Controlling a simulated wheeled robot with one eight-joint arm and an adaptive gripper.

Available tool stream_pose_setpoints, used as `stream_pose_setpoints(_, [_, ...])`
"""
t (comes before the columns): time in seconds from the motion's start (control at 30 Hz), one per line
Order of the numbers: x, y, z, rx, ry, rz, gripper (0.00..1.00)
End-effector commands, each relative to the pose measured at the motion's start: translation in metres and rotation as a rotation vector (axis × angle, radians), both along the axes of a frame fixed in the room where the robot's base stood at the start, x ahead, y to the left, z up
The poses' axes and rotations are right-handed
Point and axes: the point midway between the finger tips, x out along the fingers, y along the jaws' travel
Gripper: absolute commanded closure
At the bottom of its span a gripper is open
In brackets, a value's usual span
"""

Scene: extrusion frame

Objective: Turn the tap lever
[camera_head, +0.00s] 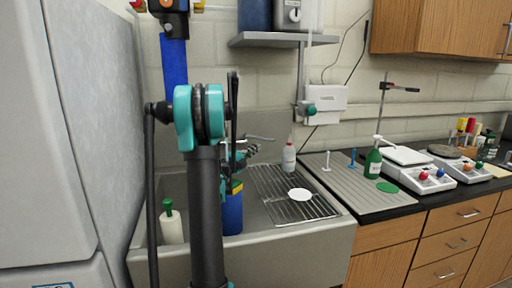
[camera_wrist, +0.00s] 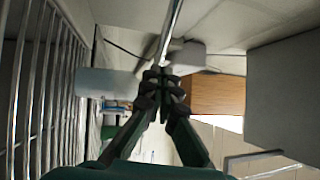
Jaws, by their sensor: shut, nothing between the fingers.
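The metal tap (camera_head: 252,148) is at the back of the grey sink, just right of my arm in the head view. A thin bright lever (camera_head: 260,138) points right from it, and part of the tap is hidden by my arm. My gripper (camera_wrist: 160,82) is shut and empty in the wrist view. A shiny metal bar (camera_wrist: 171,28) runs up from just beyond its fingertips. I cannot tell whether this bar is the lever, or whether the fingertips touch it. In the head view my gripper is mostly hidden behind my arm near the tap.
A wire rack (camera_head: 282,202) with a white disc lies right of the basin. A white bottle with a red cap (camera_head: 289,159) stands behind it. A bottle with a green top (camera_head: 171,224) stands at the left. A shelf (camera_head: 280,40) hangs above.

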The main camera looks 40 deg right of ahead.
Motion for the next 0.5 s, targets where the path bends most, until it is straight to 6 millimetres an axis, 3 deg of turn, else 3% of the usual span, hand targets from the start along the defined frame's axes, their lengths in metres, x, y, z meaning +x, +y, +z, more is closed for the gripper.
stream_pose_setpoints(0.3, [-0.018,0.051,-0.011,0.0,0.0,0.001,1.0])
stream_pose_setpoints(0.5, [-0.026,0.072,-0.015,0.001,0.0,0.0,1.0])
